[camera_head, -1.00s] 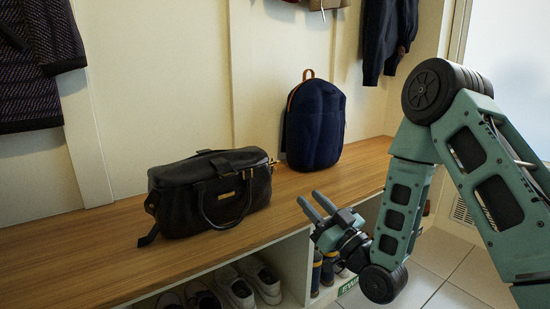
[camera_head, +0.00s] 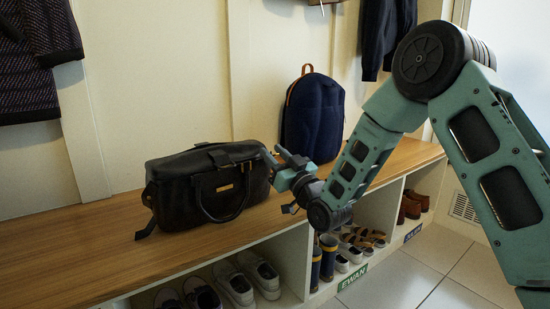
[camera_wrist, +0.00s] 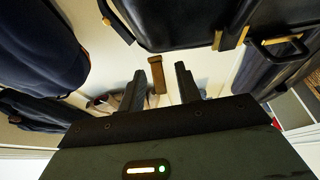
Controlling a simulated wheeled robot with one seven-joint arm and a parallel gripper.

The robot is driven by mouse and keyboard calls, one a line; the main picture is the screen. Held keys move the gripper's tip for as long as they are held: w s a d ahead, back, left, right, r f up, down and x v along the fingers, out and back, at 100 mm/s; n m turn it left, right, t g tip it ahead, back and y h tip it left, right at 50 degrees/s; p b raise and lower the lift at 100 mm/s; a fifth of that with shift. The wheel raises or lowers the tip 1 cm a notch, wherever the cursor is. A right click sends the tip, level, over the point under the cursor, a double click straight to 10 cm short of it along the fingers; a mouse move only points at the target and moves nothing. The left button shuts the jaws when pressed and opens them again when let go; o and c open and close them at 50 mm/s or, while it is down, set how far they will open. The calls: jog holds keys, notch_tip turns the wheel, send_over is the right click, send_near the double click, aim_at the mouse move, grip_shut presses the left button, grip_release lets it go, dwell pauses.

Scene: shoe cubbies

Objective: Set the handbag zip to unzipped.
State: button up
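The black handbag (camera_head: 210,187) stands upright on the wooden bench, with a gold plate on its front and a carry handle hanging over that side. It also fills the upper part of the wrist view (camera_wrist: 175,22), with gold fittings. My gripper (camera_head: 272,153) is at the bag's right end, near its top edge. In the wrist view its two fingers (camera_wrist: 171,80) are apart. A small brown piece (camera_wrist: 157,75) shows by the left finger; I cannot tell what it is or whether it is touched. The zip's state is too small and dark to tell.
A navy backpack (camera_head: 312,116) stands on the bench (camera_head: 75,242) behind my gripper. Coats hang above. Cubbies below hold white sneakers (camera_head: 238,285), boots (camera_head: 328,257) and other shoes. The bench left of the handbag is clear.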

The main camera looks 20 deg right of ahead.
grip_shut()
jog(key=a, duration=0.1)
jog(key=s+a, duration=0.1)
jog(key=a, duration=0.2)
jog(key=shift+s+a, duration=0.2)
jog(key=shift+s, duration=0.15)
grip_release()
